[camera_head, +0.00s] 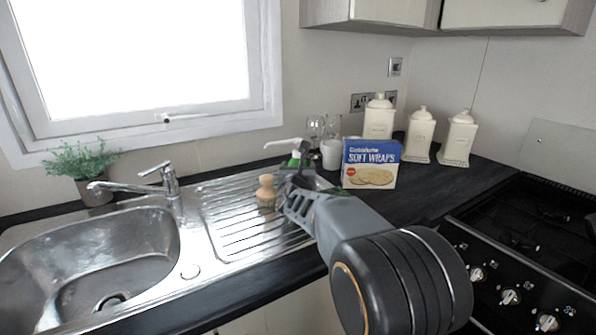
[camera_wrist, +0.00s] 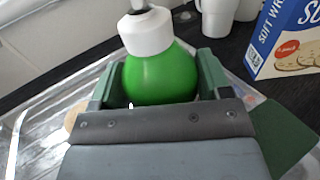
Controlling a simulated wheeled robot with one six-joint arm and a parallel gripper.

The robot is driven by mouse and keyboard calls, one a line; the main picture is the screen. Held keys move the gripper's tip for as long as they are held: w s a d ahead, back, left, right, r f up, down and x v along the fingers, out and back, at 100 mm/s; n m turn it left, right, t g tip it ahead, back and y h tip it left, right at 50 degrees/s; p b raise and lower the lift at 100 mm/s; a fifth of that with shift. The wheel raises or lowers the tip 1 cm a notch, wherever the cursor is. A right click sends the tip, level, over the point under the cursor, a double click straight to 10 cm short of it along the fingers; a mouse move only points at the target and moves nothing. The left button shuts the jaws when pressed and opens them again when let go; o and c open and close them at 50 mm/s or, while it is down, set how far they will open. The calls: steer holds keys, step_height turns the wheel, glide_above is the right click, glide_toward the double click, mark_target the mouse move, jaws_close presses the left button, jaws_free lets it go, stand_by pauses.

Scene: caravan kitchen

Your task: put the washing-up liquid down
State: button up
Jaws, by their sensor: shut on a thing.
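The washing-up liquid (camera_wrist: 160,75) is a round green bottle with a white collar and pump. My gripper (camera_wrist: 157,84) is shut on it, with a dark green finger on each side of the body. In the head view the white pump (camera_head: 283,143) and a little green show above my gripper (camera_head: 293,180), over the far right part of the drainer. The bottle looks roughly upright. Its base is hidden by my gripper, so I cannot tell whether it touches the surface.
A wooden brush (camera_head: 266,191) stands on the ribbed steel drainer (camera_head: 232,222), close left of my gripper. A flat green pad (camera_wrist: 284,135) lies right of the bottle.

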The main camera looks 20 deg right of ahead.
steer(key=shift+f, duration=0.1)
steer(key=o, duration=1.3)
steer(key=shift+s+a, duration=0.1)
steer(key=shift+s, duration=0.05)
steer(key=v, duration=1.1)
steer(key=shift+s+a, duration=0.15)
steer(key=shift+s, duration=0.15)
